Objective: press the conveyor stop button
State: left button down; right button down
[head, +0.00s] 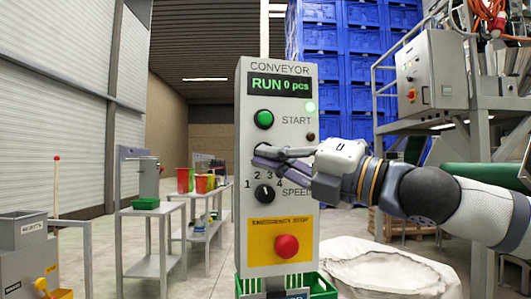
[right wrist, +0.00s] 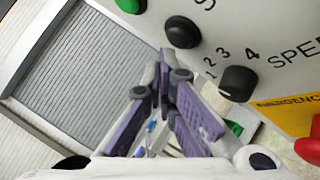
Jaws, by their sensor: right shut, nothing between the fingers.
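A grey conveyor control box (head: 249,215) stands upright in the middle of the head view. Its display (head: 279,84) reads RUN 0 pcs and a green lamp (head: 310,107) glows. Below the green START button (head: 263,119), the black stop button shows in the right wrist view (right wrist: 183,32), its label cut off to an S. In the head view my right gripper (head: 256,157) mostly hides that button. The gripper is shut and empty, its fingertips in front of the box. In the right wrist view the fingertips (right wrist: 163,66) appear just below-left of the button; contact cannot be told.
Below are the black speed knob (head: 265,193) and a red emergency button (head: 287,246) on a yellow plate. A white sack (head: 385,268) lies at right. Blue crates (head: 345,60) stack behind. Tables with cups (head: 160,205) stand at left.

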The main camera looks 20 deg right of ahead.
jog(key=shift+w, duration=0.3)
jog(key=shift+w, duration=0.45)
dwell(0.5)
pick_arm(q)
jog(key=shift+f, duration=0.1)
jog(key=shift+s+f+b, duration=0.35)
jog(key=shift+b, duration=0.1)
pick_arm(e)
jog(key=shift+s, duration=0.85)
pick_arm(q)
jog(key=shift+s+f+g+b, duration=0.3)
jog(key=shift+s+f+b, duration=0.2)
jog(key=shift+f+b, duration=0.25)
pick_arm(e)
jog(key=s, duration=0.5)
jog(key=shift+a, duration=0.1)
